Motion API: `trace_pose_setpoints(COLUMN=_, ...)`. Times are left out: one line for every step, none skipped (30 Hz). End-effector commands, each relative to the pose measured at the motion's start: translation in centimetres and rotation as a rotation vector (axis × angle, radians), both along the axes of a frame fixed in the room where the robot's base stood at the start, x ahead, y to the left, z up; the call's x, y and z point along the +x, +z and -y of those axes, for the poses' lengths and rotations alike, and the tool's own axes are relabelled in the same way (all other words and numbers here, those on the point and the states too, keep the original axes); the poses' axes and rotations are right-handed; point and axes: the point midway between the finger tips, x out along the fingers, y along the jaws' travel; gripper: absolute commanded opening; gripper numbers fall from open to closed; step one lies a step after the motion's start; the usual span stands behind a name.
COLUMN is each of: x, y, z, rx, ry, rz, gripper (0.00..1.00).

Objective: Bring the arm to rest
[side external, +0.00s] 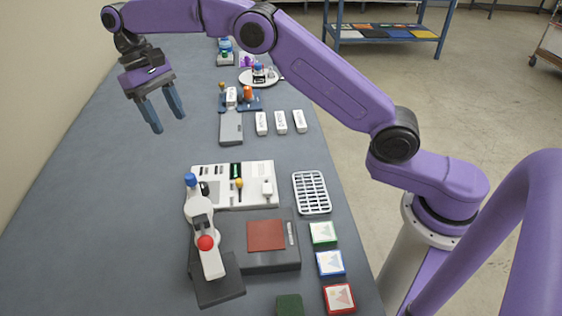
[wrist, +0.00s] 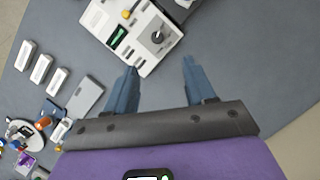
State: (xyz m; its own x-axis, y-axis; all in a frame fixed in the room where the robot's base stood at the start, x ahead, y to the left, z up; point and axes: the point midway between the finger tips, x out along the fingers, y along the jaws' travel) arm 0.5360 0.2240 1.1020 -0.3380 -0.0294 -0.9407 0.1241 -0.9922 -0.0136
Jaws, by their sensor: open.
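My gripper (side external: 162,112) is open, with its two blue fingers apart and nothing between them. In the side external view it hangs above the far left part of the grey table (side external: 110,220), clear of everything. My purple arm spans the top of that view from the right. In the wrist view my gripper (wrist: 160,82) shows both fingers spread over bare table. The white panel (wrist: 128,35) with a dial and a green display lies beyond the fingertips there.
The white panel (side external: 262,188) and the dark machine (side external: 270,260) with a red-tipped lever stand mid-table. A wire rack (side external: 311,192), several picture tiles (side external: 330,263) and white blocks (side external: 280,122) line the right edge. The table's left side is clear. A shelf (side external: 385,35) stands behind.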

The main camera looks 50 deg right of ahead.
Motion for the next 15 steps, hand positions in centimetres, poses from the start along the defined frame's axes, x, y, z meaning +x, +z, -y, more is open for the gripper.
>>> trace_pose_setpoints(x=-1.0, y=0.7, z=-0.1, rx=0.005, ry=0.033, rz=0.013, gripper=0.55)
trace_pose_setpoints(x=-1.5, y=0.9, z=-0.2, rx=0.008, ry=0.052, rz=0.022, gripper=0.55)
trace_pose_setpoints(x=-2.3, y=1.2, z=-0.3, rx=0.012, ry=0.080, rz=0.033, gripper=0.55)
trace_pose_setpoints(x=-2.9, y=1.4, z=-0.3, rx=0.015, ry=0.099, rz=0.041, gripper=0.55)
trace_pose_setpoints(x=-3.6, y=1.6, z=-0.3, rx=0.018, ry=0.118, rz=0.050, gripper=0.55)
trace_pose_setpoints(x=-4.5, y=1.9, z=-0.3, rx=0.023, ry=0.145, rz=0.061, gripper=0.55)
trace_pose_setpoints(x=-5.2, y=2.1, z=-0.3, rx=0.027, ry=0.165, rz=0.068, gripper=0.55)
trace_pose_setpoints(x=-5.9, y=2.2, z=-0.2, rx=0.030, ry=0.186, rz=0.076, gripper=0.55)
trace_pose_setpoints(x=-6.9, y=2.4, z=-0.1, rx=0.036, ry=0.212, rz=0.087, gripper=0.55)
trace_pose_setpoints(x=-7.7, y=2.5, z=0.0, rx=0.040, ry=0.232, rz=0.095, gripper=0.55)
trace_pose_setpoints(x=-8.5, y=2.6, z=0.2, rx=0.044, ry=0.254, rz=0.102, gripper=0.55)
trace_pose_setpoints(x=-9.6, y=2.8, z=0.4, rx=0.049, ry=0.281, rz=0.114, gripper=0.55)
trace_pose_setpoints(x=-10.4, y=2.8, z=0.6, rx=0.053, ry=0.301, rz=0.121, gripper=0.55)
trace_pose_setpoints(x=-11.3, y=2.9, z=0.9, rx=0.057, ry=0.323, rz=0.128, gripper=0.55)
trace_pose_setpoints(x=-12.4, y=2.9, z=1.3, rx=0.062, ry=0.351, rz=0.139, gripper=0.55)
